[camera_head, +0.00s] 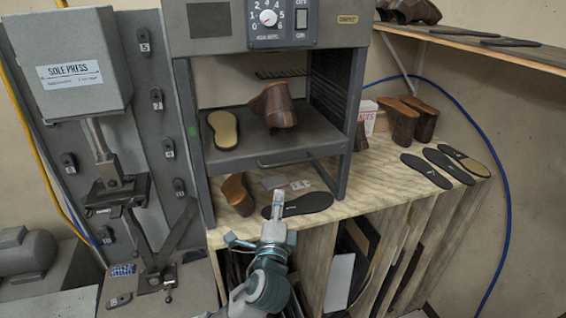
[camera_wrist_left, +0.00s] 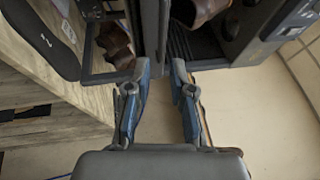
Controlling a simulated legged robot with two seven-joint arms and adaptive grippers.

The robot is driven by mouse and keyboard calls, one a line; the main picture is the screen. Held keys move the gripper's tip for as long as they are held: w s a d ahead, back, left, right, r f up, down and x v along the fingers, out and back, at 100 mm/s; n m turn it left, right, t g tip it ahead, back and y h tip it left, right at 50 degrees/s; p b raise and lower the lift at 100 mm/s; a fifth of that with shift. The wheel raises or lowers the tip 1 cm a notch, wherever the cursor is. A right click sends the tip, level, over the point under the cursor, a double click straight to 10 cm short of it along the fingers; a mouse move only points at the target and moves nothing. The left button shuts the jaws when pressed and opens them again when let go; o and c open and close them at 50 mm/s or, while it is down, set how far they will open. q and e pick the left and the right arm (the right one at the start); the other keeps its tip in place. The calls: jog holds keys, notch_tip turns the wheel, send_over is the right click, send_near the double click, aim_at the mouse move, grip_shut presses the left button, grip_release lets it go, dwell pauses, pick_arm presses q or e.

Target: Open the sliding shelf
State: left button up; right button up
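The sliding shelf (camera_head: 302,139) is a dark grey tray in the grey heater cabinet. It carries a tan sole (camera_head: 222,130) and a brown shoe (camera_head: 272,106). A thin bar handle (camera_head: 290,157) runs along its front. My left gripper (camera_head: 278,201) is in front of and below the handle, over the counter. In the left wrist view its two blue fingers (camera_wrist_left: 165,70) are apart, with the cabinet and shelf edge just beyond their tips. I see nothing clearly held, and cannot tell whether the fingers touch the handle. My right gripper is out of view.
Below the shelf, the wooden counter (camera_head: 350,195) holds a brown shoe (camera_head: 237,194) and a black insole (camera_head: 298,205). Cabinet posts stand on both sides. The sole press (camera_head: 75,75) is at left. More insoles (camera_head: 448,164) and brown shoes (camera_head: 408,120) lie at right.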

aim_at(286, 164)
pick_arm(q)
jog(key=p+x, duration=0.3)
jog(key=x, duration=1)
jog(key=shift+w+d, duration=0.15)
jog(key=shift+w, duration=0.1)
jog(key=shift+d, duration=0.2)
grip_shut()
